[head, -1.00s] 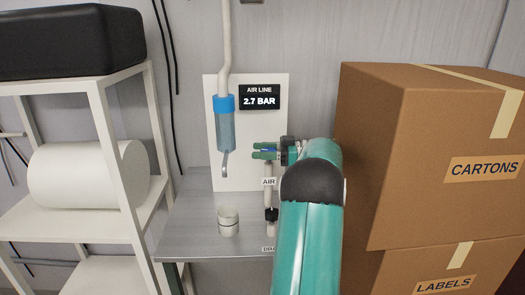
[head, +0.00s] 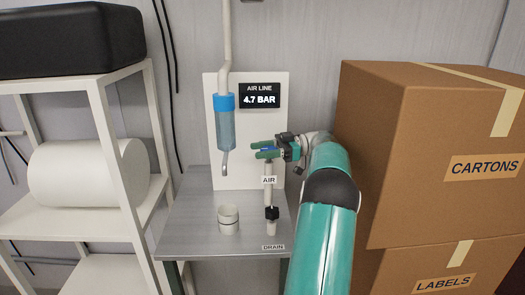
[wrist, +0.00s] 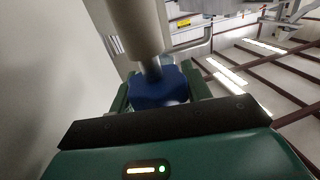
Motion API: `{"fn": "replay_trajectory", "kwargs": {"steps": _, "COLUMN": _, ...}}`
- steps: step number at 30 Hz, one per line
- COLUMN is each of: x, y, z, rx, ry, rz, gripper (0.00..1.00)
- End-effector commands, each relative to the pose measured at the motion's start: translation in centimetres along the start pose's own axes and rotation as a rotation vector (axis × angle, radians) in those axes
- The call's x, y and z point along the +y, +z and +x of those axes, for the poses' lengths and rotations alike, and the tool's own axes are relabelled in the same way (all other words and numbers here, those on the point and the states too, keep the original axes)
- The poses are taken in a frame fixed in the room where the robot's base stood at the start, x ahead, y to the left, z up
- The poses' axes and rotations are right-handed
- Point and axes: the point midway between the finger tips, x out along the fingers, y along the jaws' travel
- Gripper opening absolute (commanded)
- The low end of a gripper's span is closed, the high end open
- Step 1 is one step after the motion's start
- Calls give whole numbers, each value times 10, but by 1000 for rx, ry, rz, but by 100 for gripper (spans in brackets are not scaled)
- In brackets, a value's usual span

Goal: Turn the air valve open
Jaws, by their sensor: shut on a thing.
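The air valve's blue handle (head: 267,149) sits at the top of the pipe labelled AIR (head: 268,181), in front of the white panel. My gripper (head: 265,149) reaches it from the right, with its green fingers on either side of the handle. In the wrist view the blue handle (wrist: 160,88) lies between the fingers, under a pale pipe (wrist: 138,28). My gripper is shut on the handle. The display (head: 260,95) on the panel reads AIR LINE 4.7 BAR. The handle's exact angle is partly hidden by the fingers.
A clear filter bowl with a blue top (head: 224,122) hangs left of the valve. A white cup (head: 228,218) and a black drain fitting (head: 271,214) stand on the metal table (head: 190,225). Stacked cartons (head: 430,160) crowd the right; a white shelf (head: 105,120) stands left.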

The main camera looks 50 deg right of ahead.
Motion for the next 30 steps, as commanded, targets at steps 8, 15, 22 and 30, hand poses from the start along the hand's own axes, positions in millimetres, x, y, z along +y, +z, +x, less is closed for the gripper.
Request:
{"fn": "replay_trajectory", "kwargs": {"steps": 8, "x": 0, "y": -1, "z": 1, "rx": 1, "ry": -2, "rz": -1, "gripper": 70}}
{"fn": "replay_trajectory", "kwargs": {"steps": 15, "x": 0, "y": -4, "z": 1, "rx": 0, "ry": -1, "rz": -2, "gripper": 70}}
{"fn": "replay_trajectory", "kwargs": {"steps": 22, "x": -3, "y": -38, "z": 1, "rx": 0, "ry": -1, "rz": -6, "gripper": 70}}
{"fn": "replay_trajectory", "kwargs": {"steps": 30, "x": -43, "y": -83, "z": 8, "rx": -1, "ry": -1, "rz": -4, "gripper": 70}}
